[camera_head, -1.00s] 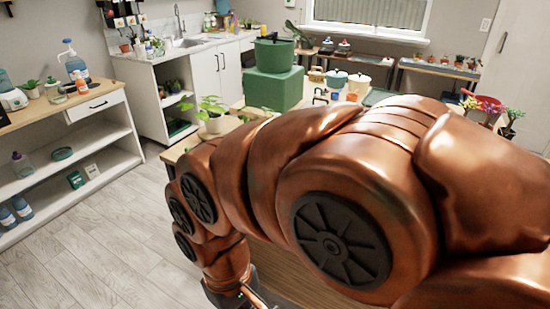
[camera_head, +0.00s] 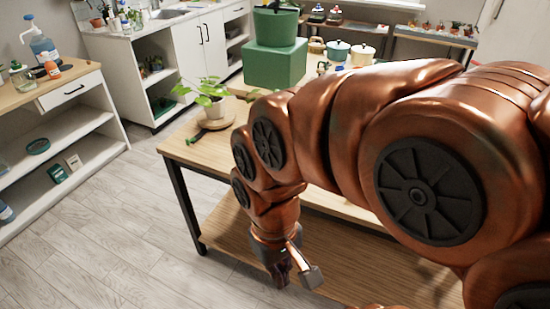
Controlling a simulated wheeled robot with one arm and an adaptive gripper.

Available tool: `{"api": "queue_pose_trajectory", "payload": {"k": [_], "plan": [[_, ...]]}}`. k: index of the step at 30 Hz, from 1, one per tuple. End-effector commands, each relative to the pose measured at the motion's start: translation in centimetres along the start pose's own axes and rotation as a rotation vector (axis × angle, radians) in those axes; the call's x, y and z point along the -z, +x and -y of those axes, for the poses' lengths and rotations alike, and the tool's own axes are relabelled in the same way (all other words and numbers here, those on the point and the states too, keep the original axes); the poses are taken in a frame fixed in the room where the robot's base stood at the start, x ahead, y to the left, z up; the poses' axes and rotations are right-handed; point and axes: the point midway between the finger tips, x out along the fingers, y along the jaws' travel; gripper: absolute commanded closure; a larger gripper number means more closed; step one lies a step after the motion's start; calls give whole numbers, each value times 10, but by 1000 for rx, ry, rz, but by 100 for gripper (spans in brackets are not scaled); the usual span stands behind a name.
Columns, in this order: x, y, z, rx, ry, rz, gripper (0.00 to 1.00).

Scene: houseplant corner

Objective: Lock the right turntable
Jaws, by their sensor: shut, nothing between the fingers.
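One round wooden turntable (camera_head: 228,121) shows at the left end of the wooden table (camera_head: 178,147), with a leafy plant (camera_head: 208,90) in a white pot (camera_head: 214,108) on it. A dark lever with a green end (camera_head: 196,137) lies beside its left edge. No second turntable is visible; my copper arm hides much of the tabletop, so I cannot tell whether this is the right one. My gripper (camera_head: 281,275) points down in front of the table, well below and to the right of the turntable. It is shut and empty.
A green block (camera_head: 274,66) with a green pot (camera_head: 275,27) stands behind the turntable. Teal (camera_head: 338,50) and cream pots (camera_head: 362,55) stand farther right. A shelf unit (camera_head: 62,129) is at left. The floor (camera_head: 120,220) between it and the table is clear.

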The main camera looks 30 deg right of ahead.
Motion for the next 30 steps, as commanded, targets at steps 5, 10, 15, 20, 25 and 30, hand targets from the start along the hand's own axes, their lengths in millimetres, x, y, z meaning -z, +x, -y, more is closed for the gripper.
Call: {"api": "queue_pose_trajectory", "payload": {"k": [5,10,15,20,25,30], "plan": [[37,-15,10,74,99,-6,100],[89,-40,20,194,260,-4,100],[142,-63,13,321,449,9,100],[191,-79,-9,445,648,41,100],[238,-88,-51,575,880,89,100],[277,-84,-111,696,1135,149,100]]}}
